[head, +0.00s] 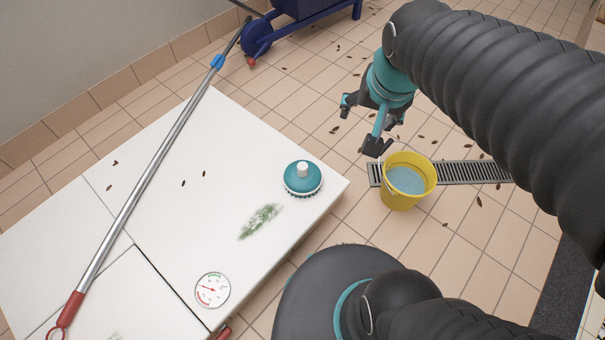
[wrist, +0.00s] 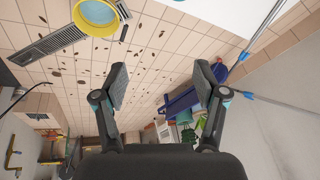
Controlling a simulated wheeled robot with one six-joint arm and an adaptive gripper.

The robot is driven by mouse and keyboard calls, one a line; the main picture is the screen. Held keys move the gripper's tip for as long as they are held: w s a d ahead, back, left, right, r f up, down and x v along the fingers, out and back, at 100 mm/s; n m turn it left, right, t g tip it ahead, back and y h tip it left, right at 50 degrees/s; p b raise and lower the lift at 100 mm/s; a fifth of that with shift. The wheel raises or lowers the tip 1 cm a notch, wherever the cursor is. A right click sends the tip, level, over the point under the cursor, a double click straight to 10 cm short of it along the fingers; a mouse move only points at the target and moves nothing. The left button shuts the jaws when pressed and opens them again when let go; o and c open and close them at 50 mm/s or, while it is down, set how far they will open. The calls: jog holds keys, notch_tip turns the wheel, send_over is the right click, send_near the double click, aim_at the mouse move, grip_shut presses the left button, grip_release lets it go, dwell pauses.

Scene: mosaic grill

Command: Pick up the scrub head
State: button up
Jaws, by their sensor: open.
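The scrub head (head: 302,179) is a round teal brush with a white stub on top and dark bristles below. It sits upright on the white surface (head: 235,125), near its right corner in the head view. My gripper (head: 361,126) is open and empty. It hangs in the air to the right of and beyond the scrub head, apart from it. In the wrist view my gripper (wrist: 160,85) shows two spread fingers with nothing between them. I cannot make out the scrub head in the wrist view.
A long pole (head: 150,172) lies across the white surface. A green smear (head: 260,221) and a dial gauge (head: 212,290) are near the scrub head. A yellow bucket (head: 397,202) of water stands by a floor drain (head: 474,172). A blue cart (head: 300,12) is at the back.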

jog(key=w+a+f+m+g, duration=0.1)
jog(key=w+a+f+m, duration=0.15)
jog(key=w+f, duration=0.35)
jog(key=m+g+b, duration=0.3)
jog(key=m, duration=0.9)
send_over(302, 166)
notch_tip(302, 166, down, 26)
jog(key=f, duration=0.8)
jog(key=shift+s+d+f, duration=0.15)
jog(key=shift+d+f, duration=0.15)
jog(key=shift+d, duration=0.05)
jog(key=shift+w+a+f+b, duration=0.1)
jog(key=shift+a+f+b, duration=0.1)
jog(key=shift+f, duration=1.15)
jog(key=shift+w+a+f+b, duration=0.1)
jog(key=shift+f+b, duration=0.05)
jog(key=shift+f, duration=1.2)
grip_shut()
